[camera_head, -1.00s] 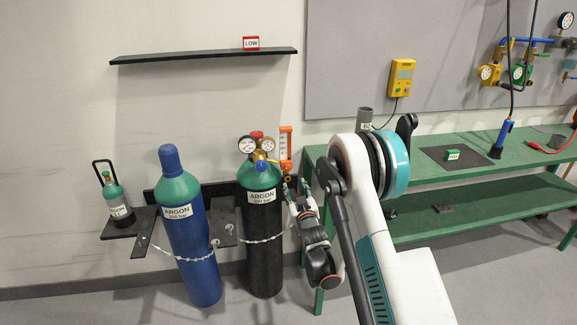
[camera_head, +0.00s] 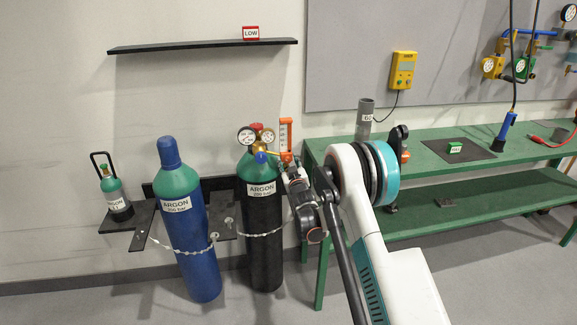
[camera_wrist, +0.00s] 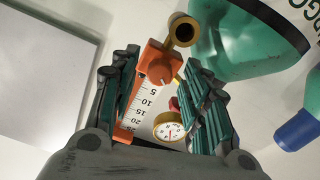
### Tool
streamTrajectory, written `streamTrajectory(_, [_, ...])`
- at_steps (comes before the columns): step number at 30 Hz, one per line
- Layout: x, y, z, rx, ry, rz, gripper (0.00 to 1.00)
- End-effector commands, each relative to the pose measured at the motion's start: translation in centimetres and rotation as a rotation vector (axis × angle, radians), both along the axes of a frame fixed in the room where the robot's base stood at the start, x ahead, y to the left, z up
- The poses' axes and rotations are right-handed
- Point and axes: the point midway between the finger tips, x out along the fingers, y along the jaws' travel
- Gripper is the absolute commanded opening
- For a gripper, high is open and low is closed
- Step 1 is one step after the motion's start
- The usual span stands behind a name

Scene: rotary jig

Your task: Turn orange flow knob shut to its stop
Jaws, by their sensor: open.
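The orange flowmeter (camera_head: 285,137) with its white scale stands upright beside the regulator on the black argon cylinder (camera_head: 263,212). In the wrist view, the orange flow knob (camera_wrist: 160,69) sits at the zero end of the numbered scale (camera_wrist: 141,106). My gripper (camera_wrist: 162,78) is open, with one finger on each side of the flowmeter and the knob between the tips. Gaps show beside the knob, so I see no grip on it. In the head view my gripper (camera_head: 286,170) is at the flowmeter's lower end and hides the knob.
Two round gauges (camera_head: 246,135) and a blue regulator knob (camera_head: 261,157) sit close left of the flowmeter. In the wrist view, a gauge (camera_wrist: 168,130) lies near the right finger. A blue cylinder (camera_head: 198,247) stands left. The green bench (camera_head: 410,170) is right.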

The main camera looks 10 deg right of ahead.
Motion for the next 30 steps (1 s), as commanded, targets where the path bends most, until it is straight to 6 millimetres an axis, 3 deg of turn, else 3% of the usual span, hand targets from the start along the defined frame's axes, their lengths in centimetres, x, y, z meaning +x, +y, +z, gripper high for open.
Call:
streamTrajectory(12, [0.72,0.00,0.04,0.000,0.000,0.000,0.40])
streamTrajectory(18, [0.71,0.00,0.04,0.000,0.000,0.000,0.00])
streamTrajectory(30, [0.72,0.00,0.02,0.046,0.000,0.000,0.00])
